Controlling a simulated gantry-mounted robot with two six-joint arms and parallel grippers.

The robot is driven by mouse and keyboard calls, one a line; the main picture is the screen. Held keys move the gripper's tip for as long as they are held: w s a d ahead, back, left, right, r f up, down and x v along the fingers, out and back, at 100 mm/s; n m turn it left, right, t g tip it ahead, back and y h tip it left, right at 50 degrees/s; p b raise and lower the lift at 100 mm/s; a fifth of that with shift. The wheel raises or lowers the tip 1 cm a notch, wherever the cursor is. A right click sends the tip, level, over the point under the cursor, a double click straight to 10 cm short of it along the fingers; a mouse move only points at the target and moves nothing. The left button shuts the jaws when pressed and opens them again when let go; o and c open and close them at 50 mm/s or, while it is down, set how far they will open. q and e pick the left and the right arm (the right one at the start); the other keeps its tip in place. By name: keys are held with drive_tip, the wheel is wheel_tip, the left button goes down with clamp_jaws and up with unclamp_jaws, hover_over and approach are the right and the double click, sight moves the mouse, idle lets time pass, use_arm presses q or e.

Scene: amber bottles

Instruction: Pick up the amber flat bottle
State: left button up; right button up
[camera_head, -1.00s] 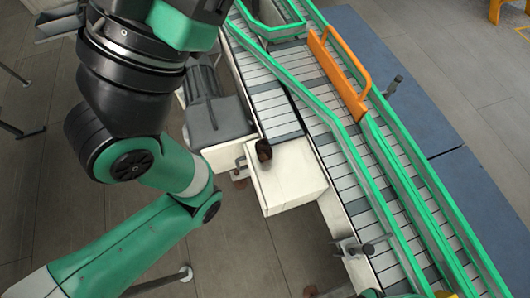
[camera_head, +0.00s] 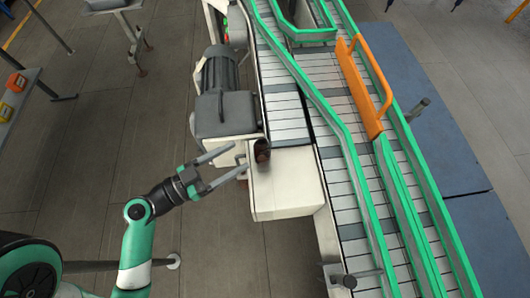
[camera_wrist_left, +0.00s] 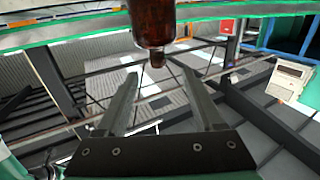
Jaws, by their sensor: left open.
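The amber bottle (camera_head: 262,152) is small and dark in the head view, at the far left corner of a white box-like block beside the conveyor. In the left wrist view the amber bottle (camera_wrist_left: 153,22) shows brown and glossy at the top, its narrow neck pointing down in the picture; its other end is cut off. My left gripper (camera_head: 239,158) is open, its two fingers pointing right towards the bottle, just left of it. In the left wrist view the open fingers (camera_wrist_left: 160,72) have nothing between them. My right gripper is not in view.
The white block (camera_head: 286,188) lies beside the green-railed conveyor (camera_head: 350,215). A grey motor (camera_head: 218,90) stands just behind the bottle and gripper. An orange guard (camera_head: 362,90) rises over the conveyor. The floor left of the block is mostly open.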

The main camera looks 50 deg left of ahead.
sight(255, 151)
use_arm(q)
drive_tip(key=b, duration=0.1)
drive_tip(key=w+b, duration=0.1)
drive_tip(key=w+f+b, duration=0.1)
drive_tip(key=b, duration=0.1)
drive_tip(key=shift+d, duration=0.25)
drive_tip(key=w, duration=0.1)
drive_tip(key=w+p, duration=0.1)
drive_tip(key=w, duration=0.1)
drive_tip(key=w+r, duration=0.1)
drive_tip(key=shift+w+d+r+p, duration=0.1)
drive_tip(key=shift+w+d+p, duration=0.2)
drive_tip(key=shift+p, duration=0.1)
drive_tip(key=w, duration=0.2)
drive_tip(key=w+d+p, duration=0.1)
drive_tip(key=w, duration=0.2)
drive_tip(key=shift+r, duration=0.2)
clamp_jaws()
idle(0.4)
